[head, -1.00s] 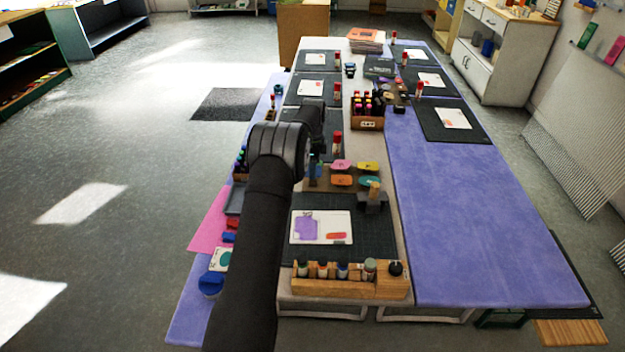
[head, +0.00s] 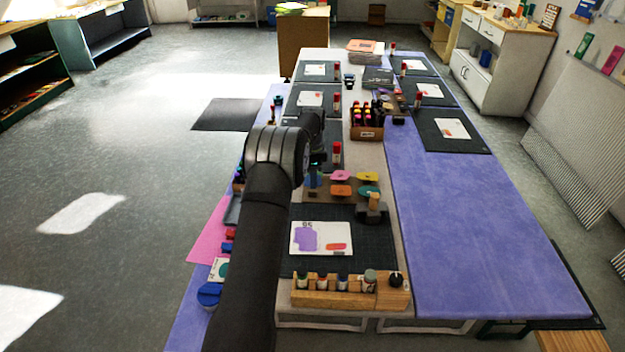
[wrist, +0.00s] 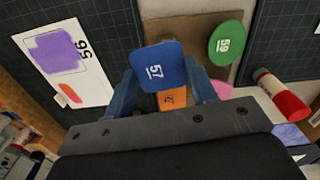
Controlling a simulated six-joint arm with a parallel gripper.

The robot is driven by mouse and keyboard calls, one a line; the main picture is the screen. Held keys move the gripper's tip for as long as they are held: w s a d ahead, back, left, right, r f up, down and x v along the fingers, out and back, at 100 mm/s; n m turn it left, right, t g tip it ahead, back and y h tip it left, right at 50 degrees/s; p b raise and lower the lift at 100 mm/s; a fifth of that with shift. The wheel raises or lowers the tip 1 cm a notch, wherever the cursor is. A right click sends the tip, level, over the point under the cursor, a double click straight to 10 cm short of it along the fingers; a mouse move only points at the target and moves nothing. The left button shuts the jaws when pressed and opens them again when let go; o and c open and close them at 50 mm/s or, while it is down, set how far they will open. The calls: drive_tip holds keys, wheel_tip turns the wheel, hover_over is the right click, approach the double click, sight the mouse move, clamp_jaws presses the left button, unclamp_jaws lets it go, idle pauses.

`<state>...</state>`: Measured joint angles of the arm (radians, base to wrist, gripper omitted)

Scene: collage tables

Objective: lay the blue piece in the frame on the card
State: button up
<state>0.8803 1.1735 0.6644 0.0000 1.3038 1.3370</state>
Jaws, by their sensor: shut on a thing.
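The blue piece (wrist: 160,68), a rounded square marked 57, is between the fingers of my gripper (wrist: 163,75) in the wrist view. My gripper is shut on it and holds it over the brown board (wrist: 185,27). In the head view my gripper (head: 318,160) is above the left end of the board, partly hidden by my arm. The white card (wrist: 63,62) has a purple patch, a small red-orange patch and the number 56. It lies on the dark mat, also in the head view (head: 338,231), nearer than the board. I cannot make out the frame on it.
On the board are a green piece (wrist: 229,40), an orange piece (wrist: 172,101) and a pink piece (head: 341,175). A red-capped glue stick (wrist: 282,95) is beside it. A wooden rack of bottles (head: 335,292) stands at the mat's near edge.

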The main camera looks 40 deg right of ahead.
drive_tip(key=s+a+n, duration=0.5)
drive_tip(key=n, duration=1.2)
hover_over(307, 238)
drive_tip(key=shift+f, duration=0.25)
drive_tip(key=shift+a+f, duration=0.15)
drive_tip(key=shift+f, duration=2.25)
drive_tip(key=shift+f, duration=0.85)
drive_tip(key=o, duration=0.8)
